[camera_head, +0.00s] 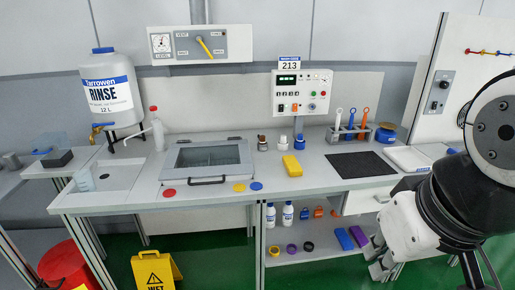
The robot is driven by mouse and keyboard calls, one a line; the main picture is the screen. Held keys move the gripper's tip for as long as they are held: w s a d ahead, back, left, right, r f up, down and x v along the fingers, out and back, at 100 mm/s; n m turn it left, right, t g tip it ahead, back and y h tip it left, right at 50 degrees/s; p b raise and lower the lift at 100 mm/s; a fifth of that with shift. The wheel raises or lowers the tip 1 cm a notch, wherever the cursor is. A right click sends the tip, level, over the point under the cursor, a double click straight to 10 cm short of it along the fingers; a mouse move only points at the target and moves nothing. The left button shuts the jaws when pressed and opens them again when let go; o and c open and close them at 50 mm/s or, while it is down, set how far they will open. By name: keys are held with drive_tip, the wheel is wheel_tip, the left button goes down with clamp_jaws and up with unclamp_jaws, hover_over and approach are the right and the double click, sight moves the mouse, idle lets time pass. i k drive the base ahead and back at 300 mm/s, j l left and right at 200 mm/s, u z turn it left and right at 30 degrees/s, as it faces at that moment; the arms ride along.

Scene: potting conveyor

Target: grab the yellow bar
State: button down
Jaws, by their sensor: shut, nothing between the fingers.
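A yellow bar (292,166) lies flat on the grey bench top, right of the lidded box and below the control panel. It is fully in view and nothing touches it. My gripper (380,268) is at the lower right, in front of the bench's right part and well apart from the bar. It points downward, is shut and holds nothing. My arm hides part of the bench's right end.
The lidded box (207,161) stands left of the bar. Coloured discs (239,187) lie along the front edge. Small bottles (299,142) stand behind the bar. A black mat (358,165) lies right of it. The shelf below (310,248) holds several small items.

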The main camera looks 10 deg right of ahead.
sight(294, 168)
drive_tip(key=i+l+u, duration=0.15)
drive_tip(key=i+l, duration=0.15)
drive_tip(key=i+l+u, duration=0.1)
drive_tip(key=i+l, duration=0.15)
drive_tip(key=l, duration=0.15)
drive_tip(key=i+l+u, duration=0.3)
drive_tip(key=i+l, duration=0.2)
drive_tip(key=l, duration=0.3)
drive_tip(key=i+l+u, duration=0.1)
drive_tip(key=l, duration=0.3)
drive_tip(key=i, duration=0.1)
